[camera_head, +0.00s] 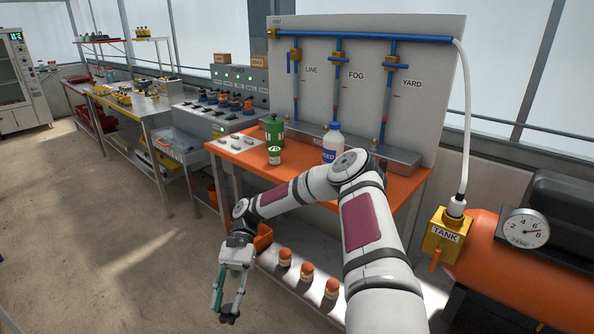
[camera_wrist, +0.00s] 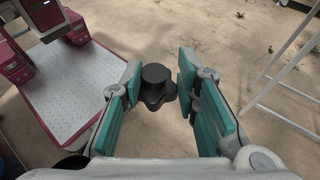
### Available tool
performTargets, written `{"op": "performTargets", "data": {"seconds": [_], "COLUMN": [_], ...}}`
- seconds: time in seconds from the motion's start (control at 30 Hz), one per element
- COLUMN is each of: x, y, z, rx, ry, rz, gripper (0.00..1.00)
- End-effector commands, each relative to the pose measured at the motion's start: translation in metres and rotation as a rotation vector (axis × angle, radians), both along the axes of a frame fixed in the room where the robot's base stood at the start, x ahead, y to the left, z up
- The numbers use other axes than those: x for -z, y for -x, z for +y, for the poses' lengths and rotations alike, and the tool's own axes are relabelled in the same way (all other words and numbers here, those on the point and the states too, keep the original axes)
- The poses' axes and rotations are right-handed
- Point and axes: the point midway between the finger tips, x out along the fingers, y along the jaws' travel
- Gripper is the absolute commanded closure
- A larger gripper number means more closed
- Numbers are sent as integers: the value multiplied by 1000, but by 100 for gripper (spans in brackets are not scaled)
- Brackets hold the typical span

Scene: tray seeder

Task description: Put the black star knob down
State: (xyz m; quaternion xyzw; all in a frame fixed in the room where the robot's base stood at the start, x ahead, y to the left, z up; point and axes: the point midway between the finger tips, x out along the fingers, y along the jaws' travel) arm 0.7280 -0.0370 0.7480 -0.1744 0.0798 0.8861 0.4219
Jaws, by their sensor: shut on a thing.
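The black star knob (camera_wrist: 157,86) is between the fingertips of my gripper (camera_head: 226,308) in the wrist view, its round top towards the camera and a lobed edge below. My gripper is shut on it, with a teal-padded finger on each side. The floor lies beneath the knob, with no surface close under it. In the head view the gripper hangs low, in front of and left of the orange-topped bench (camera_head: 300,183).
A tank (camera_head: 490,250) stands at right. Floor at left is clear.

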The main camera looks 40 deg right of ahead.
Motion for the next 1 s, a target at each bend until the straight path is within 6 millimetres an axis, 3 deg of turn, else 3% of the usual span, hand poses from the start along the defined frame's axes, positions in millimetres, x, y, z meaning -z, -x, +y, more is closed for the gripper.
{"op": "performTargets", "data": {"seconds": [0.27, 0.37, 0.57, 0.77, 0.9, 1.0], "x": [-56, -79, -133, -183, -211, -225], "y": [-40, -53, -69, -57, -33, -13], "z": [-53, -84, -174, -280, -349, -389], "rx": [648, 892, 1407, 1867, 2131, 2277], "ry": [-6, -4, -1, 2, 3, 4], "rz": [0, 0, -1, -3, -2, -3], "gripper": [99, 99, 99, 99, 99, 99]}}
